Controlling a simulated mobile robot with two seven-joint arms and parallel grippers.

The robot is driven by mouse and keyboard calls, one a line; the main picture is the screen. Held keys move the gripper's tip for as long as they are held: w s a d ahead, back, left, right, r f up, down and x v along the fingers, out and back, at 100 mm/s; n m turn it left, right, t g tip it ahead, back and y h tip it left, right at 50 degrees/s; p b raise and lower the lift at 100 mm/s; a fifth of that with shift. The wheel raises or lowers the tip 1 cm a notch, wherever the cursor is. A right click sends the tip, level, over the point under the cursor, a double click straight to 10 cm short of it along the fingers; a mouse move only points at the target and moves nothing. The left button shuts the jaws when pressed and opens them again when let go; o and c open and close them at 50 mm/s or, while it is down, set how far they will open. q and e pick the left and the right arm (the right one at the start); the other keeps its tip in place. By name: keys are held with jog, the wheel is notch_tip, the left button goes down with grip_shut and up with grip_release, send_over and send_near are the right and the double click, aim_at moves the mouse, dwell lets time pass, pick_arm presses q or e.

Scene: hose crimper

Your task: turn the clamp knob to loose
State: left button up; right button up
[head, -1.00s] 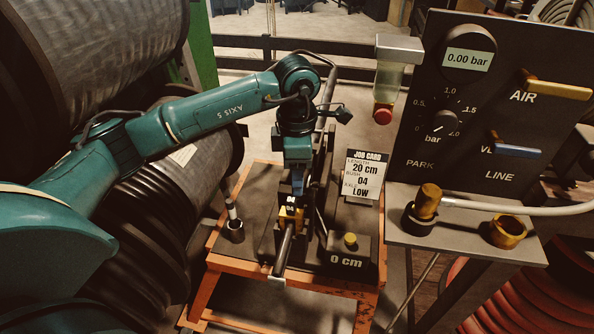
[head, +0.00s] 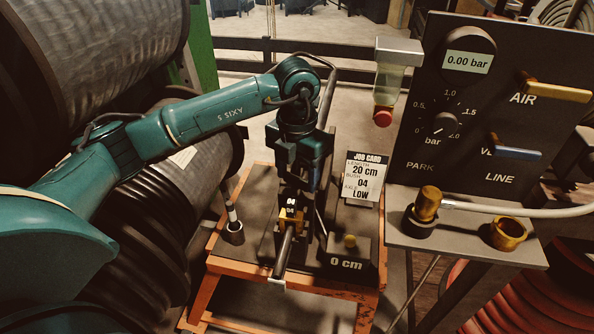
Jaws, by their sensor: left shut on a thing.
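My left gripper (head: 297,180) points down over the crimper bench (head: 258,190), just behind a yellow block marked 04 (head: 290,213). It is shut on the clamp knob, which its fingers and wrist mostly hide; I cannot read the knob's setting. A dark rod or hose (head: 284,248) runs forward from the yellow block towards the bench's front edge. My right gripper is not in view.
A box reading 0 cm (head: 347,263) and a job card (head: 362,178) stand right of the gripper. A small cup with an upright tool (head: 232,230) is at left. The control panel (head: 480,120), reading 0.00 bar, rises at right; large hose reels (head: 95,60) fill the left.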

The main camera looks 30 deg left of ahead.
aim_at(297, 178)
pick_arm(q)
jog(key=shift+n, duration=2.2)
jog(key=o, duration=1)
jog(key=shift+r, duration=0.1)
notch_tip(297, 178, up, 13)
jog(key=shift+p, duration=0.7)
